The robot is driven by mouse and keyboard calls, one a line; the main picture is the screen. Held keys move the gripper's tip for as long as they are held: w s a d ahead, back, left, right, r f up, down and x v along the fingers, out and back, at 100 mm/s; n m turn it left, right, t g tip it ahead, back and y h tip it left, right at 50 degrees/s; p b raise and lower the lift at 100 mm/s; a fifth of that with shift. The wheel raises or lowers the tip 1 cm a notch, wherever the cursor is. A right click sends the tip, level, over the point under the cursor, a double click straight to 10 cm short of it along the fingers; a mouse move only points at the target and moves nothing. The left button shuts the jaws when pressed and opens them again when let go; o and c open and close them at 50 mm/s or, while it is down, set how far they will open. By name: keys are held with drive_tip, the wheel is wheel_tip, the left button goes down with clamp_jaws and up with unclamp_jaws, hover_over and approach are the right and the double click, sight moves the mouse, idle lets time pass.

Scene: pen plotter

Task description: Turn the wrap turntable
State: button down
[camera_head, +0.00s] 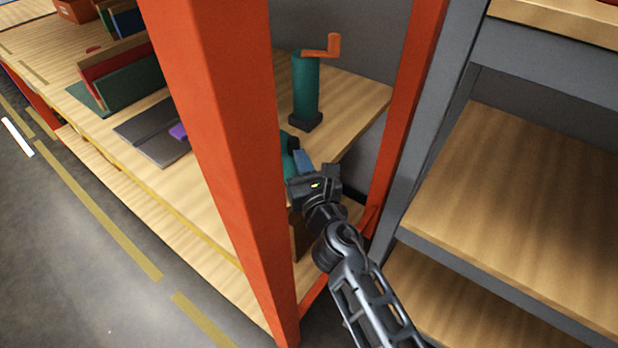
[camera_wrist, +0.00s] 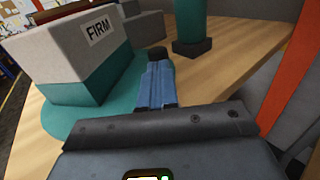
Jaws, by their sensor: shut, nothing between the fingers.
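The turntable (camera_wrist: 58,122) is a flat round teal disc on the wooden shelf, at the left in the wrist view. A grey block with a teal lower part and a "FIRM" label (camera_wrist: 70,62) stands on it. My gripper (camera_wrist: 157,68) is shut and empty, its blue fingers over the disc's right side, right of the block. A small dark knob (camera_wrist: 157,53) shows just beyond the fingertips; I cannot tell whether they touch it. In the head view my gripper (camera_head: 302,155) reaches onto the shelf behind the orange post, which hides most of the turntable.
A teal column with an orange crank (camera_head: 306,90) stands on the shelf behind my gripper. The orange upright post (camera_head: 222,150) is close on the left, another orange post (camera_head: 408,100) on the right. A grey rack with wooden shelves (camera_head: 530,190) stands further right.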

drive_tip(key=shift+x, duration=0.8)
drive_tip(key=shift+w+r, duration=0.1)
drive_tip(key=shift+w, duration=0.1)
